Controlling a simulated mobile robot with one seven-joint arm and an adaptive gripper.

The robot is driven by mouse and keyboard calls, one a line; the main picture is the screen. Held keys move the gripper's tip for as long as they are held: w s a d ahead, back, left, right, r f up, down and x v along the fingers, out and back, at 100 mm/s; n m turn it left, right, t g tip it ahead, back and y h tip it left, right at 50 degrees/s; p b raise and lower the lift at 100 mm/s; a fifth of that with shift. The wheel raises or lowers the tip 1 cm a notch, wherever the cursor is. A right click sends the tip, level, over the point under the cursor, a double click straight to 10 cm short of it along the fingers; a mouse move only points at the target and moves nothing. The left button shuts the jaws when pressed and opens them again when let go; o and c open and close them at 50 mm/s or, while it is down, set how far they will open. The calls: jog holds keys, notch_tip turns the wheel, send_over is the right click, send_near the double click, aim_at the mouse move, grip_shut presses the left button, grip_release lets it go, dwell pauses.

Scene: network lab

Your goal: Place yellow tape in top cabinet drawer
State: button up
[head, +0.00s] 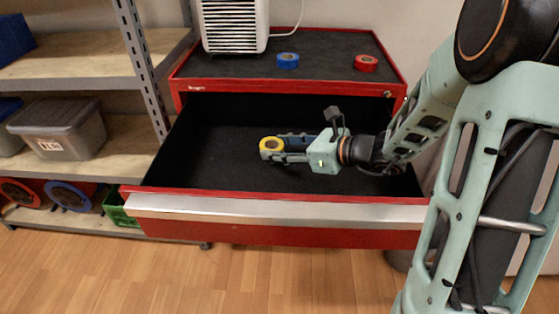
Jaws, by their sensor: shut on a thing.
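The yellow tape (271,143) is a small roll held at the tips of my gripper (272,149). My gripper is shut on it, with the arm reaching in from the right. The gripper and tape are over the open top drawer (200,158) of the red cabinet (290,234). The drawer has a black inner lining and a silver front edge, and it looks empty. I cannot tell from this view whether the tape touches the drawer floor or hangs above it.
A blue tape roll (288,60), a red tape roll (366,63) and a white heater-like box (235,26) are on the cabinet top. A shelf at left holds a grey bin (62,128) and cable reels (68,194). Wooden floor shows in front.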

aim_at(279, 165)
jog(key=shift+f+b, duration=0.5)
jog(key=shift+f, duration=1.1)
jog(key=shift+f, duration=0.1)
jog(key=shift+f, duration=0.15)
jog(key=o, duration=1)
jog(key=shift+r, duration=0.2)
jog(key=shift+d+r, duration=0.15)
jog(key=shift+r, duration=0.05)
jog(key=p+v, duration=0.3)
jog(key=v, duration=0.8)
jog(key=shift+s+d+r, duration=0.1)
jog(key=shift+s+d, duration=0.1)
jog(key=shift+s, duration=0.05)
